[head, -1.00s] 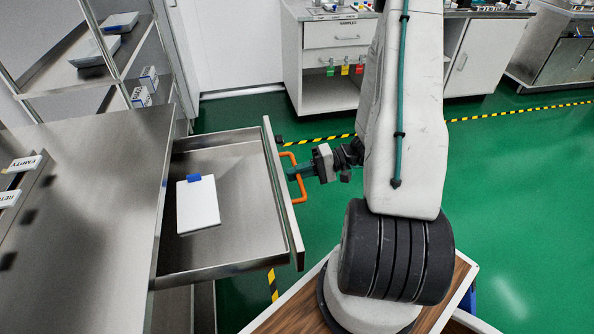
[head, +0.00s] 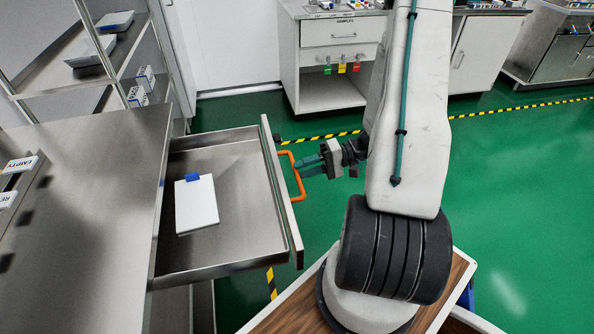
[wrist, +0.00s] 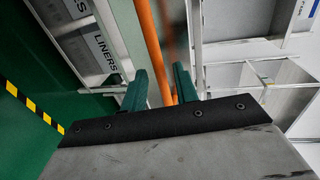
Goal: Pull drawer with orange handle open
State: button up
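The steel drawer (head: 240,264) is pulled well out from the steel counter on the left. Its orange handle (head: 292,182) is on the outer face of the drawer front. My gripper (head: 302,165) is at the handle from the right side. In the wrist view the two green fingers (wrist: 160,88) stand apart, with the orange handle bar (wrist: 150,45) showing between them and a gap on each side. The fingers do not appear to clamp the bar. A white pad with a blue clip (head: 197,204) lies inside the drawer.
The steel counter (head: 90,210) fills the left, with a wire-and-steel shelf rack (head: 70,75) behind it. A white cabinet (head: 330,92) stands at the back. Green floor (head: 510,190) is open to the right.

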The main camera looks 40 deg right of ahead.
jog(key=v, duration=0.5)
dwell(0.5)
jog(key=s+a+r+n+g+h, duration=0.2)
jog(key=s+a+r+h, duration=0.2)
jog(key=a+r, duration=0.3)
jog(key=s+a+r+n+g+h, duration=0.2)
jog(key=s+a+r+h, duration=0.2)
jog(key=a+r, duration=0.3)
jog(key=s+a+r+n+g+h, duration=0.1)
jog(key=s+a+r+h, duration=0.3)
jog(key=r, duration=0.9)
jog(key=a+g+h, duration=0.1)
jog(key=a, duration=0.2)
jog(key=shift+r+n+h, duration=0.3)
jog(key=shift+r+n, duration=0.05)
jog(key=shift+n, duration=0.05)
